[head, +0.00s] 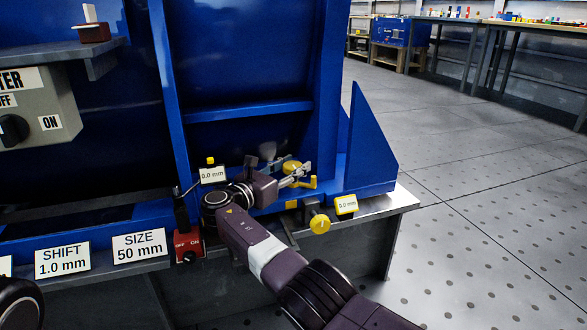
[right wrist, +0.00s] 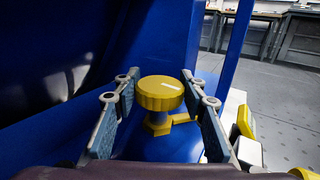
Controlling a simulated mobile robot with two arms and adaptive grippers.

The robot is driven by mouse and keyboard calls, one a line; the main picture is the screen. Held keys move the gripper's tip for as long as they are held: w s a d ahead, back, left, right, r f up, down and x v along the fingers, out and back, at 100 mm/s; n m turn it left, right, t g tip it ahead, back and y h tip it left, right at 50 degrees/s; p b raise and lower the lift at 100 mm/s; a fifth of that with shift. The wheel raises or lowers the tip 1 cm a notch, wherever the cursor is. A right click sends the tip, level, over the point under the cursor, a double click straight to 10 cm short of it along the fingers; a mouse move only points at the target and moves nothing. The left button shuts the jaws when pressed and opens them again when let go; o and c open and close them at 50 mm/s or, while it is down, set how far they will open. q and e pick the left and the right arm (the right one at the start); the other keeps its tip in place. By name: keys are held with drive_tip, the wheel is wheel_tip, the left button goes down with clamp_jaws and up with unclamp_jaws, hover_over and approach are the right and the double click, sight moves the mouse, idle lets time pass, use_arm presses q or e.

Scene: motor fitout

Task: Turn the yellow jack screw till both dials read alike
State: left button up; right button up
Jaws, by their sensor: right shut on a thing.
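The yellow jack screw (head: 291,166) has a round ribbed head and stands at the blue frame's lower right. In the right wrist view its head (right wrist: 160,92) sits between my two fingers, with a yellow hex part below. My right gripper (head: 298,174) is shut on this head from both sides. One dial (head: 212,175) with a yellow top stands left of the gripper, and the other dial (head: 346,205), yellow-framed, is to the right. Both appear to read 0.0 mm, in small print. My left gripper is not in view.
A second yellow knob (head: 320,224) sits below the right dial, at the bench edge. SIZE 50 mm (head: 139,246) and SHIFT 1.0 mm (head: 63,261) signs line the front. Open floor lies right.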

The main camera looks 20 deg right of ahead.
sight(294, 164)
drive_tip(key=shift+f, duration=0.15)
drive_tip(key=o, duration=1.2)
wheel_tip(294, 164, up, 10)
drive_tip(key=shift+r, duration=0.1)
